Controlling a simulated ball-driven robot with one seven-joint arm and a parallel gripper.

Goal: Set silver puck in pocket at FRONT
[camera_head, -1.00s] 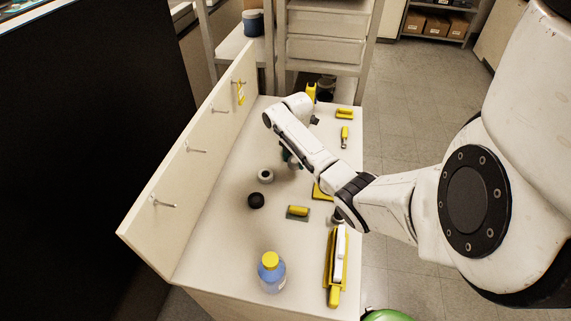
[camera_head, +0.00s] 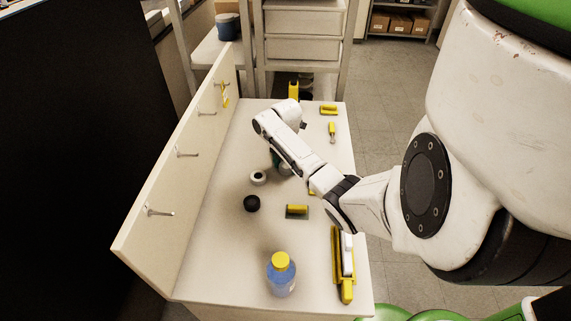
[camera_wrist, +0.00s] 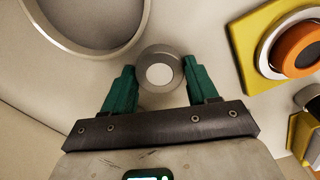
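A round silver piece with a white centre, which looks like the silver puck (camera_wrist: 160,50), shows in the wrist view between the green fingertips of my gripper (camera_wrist: 160,66). The fingers stand apart, one on each side of it, and the gap is about its width. I cannot tell whether they press on it or only straddle it. In the head view my gripper (camera_head: 277,160) is over the table's middle, mostly hidden by my own arm. No FRONT label is legible.
An orange ring (camera_wrist: 301,47) sits on a yellow-edged block at right.

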